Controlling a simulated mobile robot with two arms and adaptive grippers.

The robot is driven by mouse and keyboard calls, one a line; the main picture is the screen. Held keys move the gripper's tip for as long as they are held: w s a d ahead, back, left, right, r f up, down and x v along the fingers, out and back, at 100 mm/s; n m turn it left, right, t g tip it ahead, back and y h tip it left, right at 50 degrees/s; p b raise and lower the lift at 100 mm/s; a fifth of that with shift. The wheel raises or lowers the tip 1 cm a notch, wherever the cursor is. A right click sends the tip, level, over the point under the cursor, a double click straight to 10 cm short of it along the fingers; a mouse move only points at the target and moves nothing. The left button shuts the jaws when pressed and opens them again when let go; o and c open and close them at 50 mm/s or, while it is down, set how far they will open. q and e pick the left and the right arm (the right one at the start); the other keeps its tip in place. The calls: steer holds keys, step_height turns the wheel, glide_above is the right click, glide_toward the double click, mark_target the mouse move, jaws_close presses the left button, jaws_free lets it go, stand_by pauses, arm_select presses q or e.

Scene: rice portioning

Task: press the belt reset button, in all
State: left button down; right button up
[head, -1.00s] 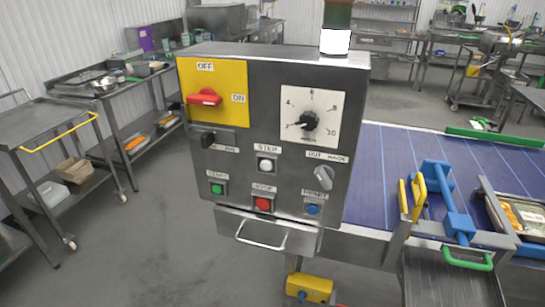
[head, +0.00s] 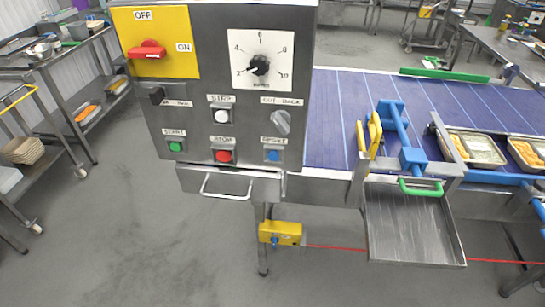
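The belt reset button is a blue push button (head: 273,155) under a label that seems to read RESET, at the lower right of the grey control panel (head: 205,85) in the head view. To its left are a red button (head: 224,156) and a green button (head: 175,146) labelled START. A white button (head: 221,116) and a grey selector knob (head: 281,122) sit above. Neither of my grippers shows in the head view.
The blue conveyor belt (head: 335,120) runs right from the panel, with food trays (head: 473,147) at its right. A metal chute (head: 410,225) and a yellow box (head: 280,233) with a red cord sit below. Shelving stands left; the floor in front is clear.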

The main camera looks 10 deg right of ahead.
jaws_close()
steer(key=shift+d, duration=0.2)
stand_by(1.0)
